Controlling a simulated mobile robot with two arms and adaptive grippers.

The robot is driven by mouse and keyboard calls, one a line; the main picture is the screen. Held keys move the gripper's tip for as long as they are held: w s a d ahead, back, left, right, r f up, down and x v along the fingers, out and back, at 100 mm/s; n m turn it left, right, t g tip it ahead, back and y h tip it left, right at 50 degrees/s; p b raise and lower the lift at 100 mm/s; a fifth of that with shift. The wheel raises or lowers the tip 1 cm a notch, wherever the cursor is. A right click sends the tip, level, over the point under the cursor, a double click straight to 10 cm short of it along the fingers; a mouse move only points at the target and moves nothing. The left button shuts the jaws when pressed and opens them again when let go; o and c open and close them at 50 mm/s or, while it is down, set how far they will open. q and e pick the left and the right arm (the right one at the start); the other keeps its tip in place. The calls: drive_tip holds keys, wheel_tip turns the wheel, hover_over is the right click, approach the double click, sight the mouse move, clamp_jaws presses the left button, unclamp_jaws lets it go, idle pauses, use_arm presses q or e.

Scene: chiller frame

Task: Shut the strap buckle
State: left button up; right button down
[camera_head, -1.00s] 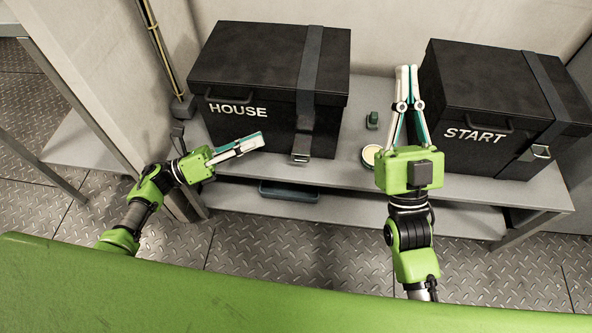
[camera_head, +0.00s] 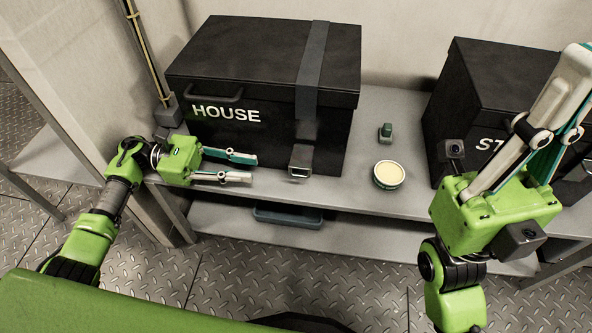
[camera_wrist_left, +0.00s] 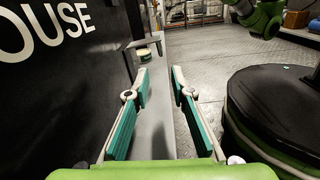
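A dark strap (camera_head: 312,68) runs over the black HOUSE box (camera_head: 262,55) and down its front. Its metal buckle (camera_head: 301,170) is low on the front face. In the left wrist view the buckle (camera_wrist_left: 149,40) seems to stick out from the box; whether it is latched I cannot tell. My left gripper (camera_head: 253,168) is open and empty, left of the buckle and apart from it, in front of the box. Its parted fingers show in the left wrist view (camera_wrist_left: 160,76). My right gripper (camera_head: 584,82) is raised at the right, its fingertips partly cut off by the picture edge.
The boxes stand on a grey shelf (camera_head: 345,192). A round tin (camera_head: 388,175) and a small green object (camera_head: 385,132) are right of the HOUSE box. The START box (camera_head: 465,95) is partly behind my right arm. A blue-grey tray (camera_head: 287,216) is on the lower shelf.

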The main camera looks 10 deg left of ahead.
sight(294, 175)
use_arm(q)
drive_tip(key=d+b, duration=0.1)
drive_tip(key=d, duration=1)
drive_tip(key=shift+s+d, duration=0.1)
drive_tip(key=shift+d, duration=0.05)
clamp_jaws()
